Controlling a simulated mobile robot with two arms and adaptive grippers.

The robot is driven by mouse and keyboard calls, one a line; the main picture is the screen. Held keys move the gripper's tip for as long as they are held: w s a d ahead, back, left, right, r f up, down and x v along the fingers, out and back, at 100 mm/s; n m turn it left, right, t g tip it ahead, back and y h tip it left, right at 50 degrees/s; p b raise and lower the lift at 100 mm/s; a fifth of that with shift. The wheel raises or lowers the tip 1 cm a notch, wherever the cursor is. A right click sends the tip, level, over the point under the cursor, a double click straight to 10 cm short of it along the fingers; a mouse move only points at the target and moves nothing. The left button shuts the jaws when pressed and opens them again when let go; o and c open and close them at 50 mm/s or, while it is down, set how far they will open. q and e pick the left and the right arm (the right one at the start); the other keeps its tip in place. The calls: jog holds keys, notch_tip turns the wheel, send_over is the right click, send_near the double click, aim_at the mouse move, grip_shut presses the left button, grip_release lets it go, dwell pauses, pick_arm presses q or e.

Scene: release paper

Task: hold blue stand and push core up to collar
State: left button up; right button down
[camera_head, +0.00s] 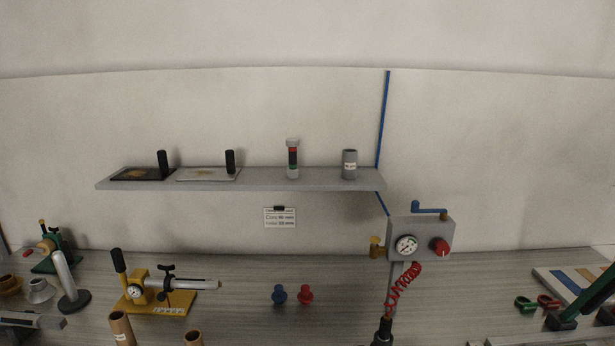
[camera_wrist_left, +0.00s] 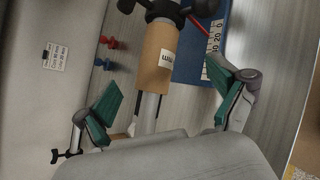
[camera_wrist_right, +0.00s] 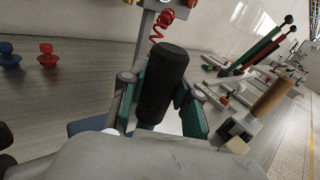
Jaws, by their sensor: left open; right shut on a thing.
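A brown cardboard core (camera_wrist_left: 157,58) with a white label sits around a metal shaft (camera_wrist_left: 147,112) in the left wrist view. A dark collar (camera_wrist_left: 165,8) with black knobs is at the core's far end; I cannot tell whether they touch. My left gripper (camera_wrist_left: 166,80) is open, its green-padded fingers on either side of the shaft and core, apart from both. The blue stand (camera_wrist_left: 200,62) shows beside the core. In the right wrist view my right gripper (camera_wrist_right: 153,88) is shut on an upright black handle (camera_wrist_right: 162,80). Blue (camera_wrist_right: 85,125) shows low behind the fingers.
Blue and red knobs (camera_head: 279,294) stand on the bench. A gauge box (camera_head: 421,239) with a red coiled hose (camera_head: 403,288) stands right of them. A yellow-based tool (camera_head: 160,300) is to the left. A grey shelf (camera_head: 260,182) is on the wall.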

pick_arm(q)
jog(key=v, duration=0.5)
jog(key=shift+s+r, duration=0.1)
jog(key=shift+s, duration=0.05)
jog(key=shift+c, duration=0.2)
jog(key=shift+c, duration=1.4)
jog(key=shift+w+d+r, duration=0.1)
jog(key=shift+w+d, duration=0.15)
jog(key=shift+c, duration=0.2)
jog(key=w+d+r+m+g, duration=0.2)
jog(key=w+d+g, duration=0.1)
jog(key=d+g, duration=0.1)
jog(key=w+a+r+m+g+y, duration=0.1)
jog(key=w+a+r+g+y, duration=0.2)
jog(key=a+r+g, duration=0.1)
jog(key=x, duration=1.2)
jog(key=shift+w+d+r, duration=0.15)
jog(key=shift+w+d, duration=0.1)
